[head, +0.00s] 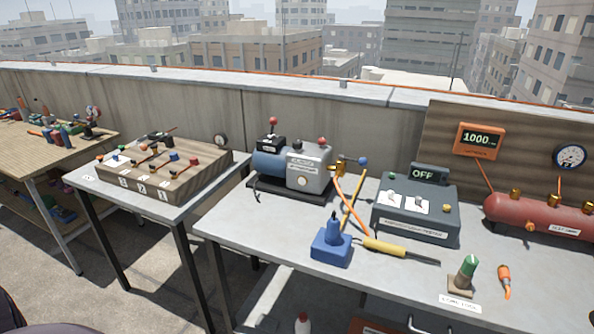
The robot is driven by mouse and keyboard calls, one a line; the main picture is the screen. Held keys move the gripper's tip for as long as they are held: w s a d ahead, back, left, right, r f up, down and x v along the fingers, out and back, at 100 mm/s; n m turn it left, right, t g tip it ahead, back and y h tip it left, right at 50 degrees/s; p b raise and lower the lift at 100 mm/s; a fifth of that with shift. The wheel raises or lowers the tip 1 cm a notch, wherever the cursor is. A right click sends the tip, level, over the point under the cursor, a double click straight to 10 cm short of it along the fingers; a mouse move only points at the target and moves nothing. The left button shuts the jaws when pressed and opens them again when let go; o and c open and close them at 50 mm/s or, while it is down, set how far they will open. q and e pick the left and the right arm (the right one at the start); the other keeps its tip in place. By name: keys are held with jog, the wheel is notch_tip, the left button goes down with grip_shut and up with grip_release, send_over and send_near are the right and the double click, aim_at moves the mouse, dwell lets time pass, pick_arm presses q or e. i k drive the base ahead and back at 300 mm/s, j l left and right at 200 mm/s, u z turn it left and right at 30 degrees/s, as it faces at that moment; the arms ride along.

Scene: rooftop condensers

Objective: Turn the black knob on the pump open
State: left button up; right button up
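The pump (303,166) stands on a black base on the grey table, near the middle of the view. It has a blue cylinder (267,163) on its left and a pale grey body on its right. A black box with a red-tipped stem sits on top, and a red ball tops the grey body. A brass fitting (340,169) with a blue ball beside it is at the right side. A small round part shows on the front of the grey body. I cannot tell which part is the black knob or how it is turned. Neither gripper is in view.
A blue block-shaped tool (332,245), a yellow-handled tool (386,247), a dark box marked OFF (416,209) and a red tank (540,215) share the table. A second table holds a wooden manifold board (167,178). The grey table's front left is clear.

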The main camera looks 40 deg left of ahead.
aim_at(297, 145)
jog(key=u, duration=0.45)
jog(key=j+u, duration=0.15)
jog(key=u, duration=0.2)
jog(key=i+j+u, duration=0.1)
jog(key=u, duration=0.25)
jog(key=i+j+u, duration=0.1)
jog(key=u, duration=0.25)
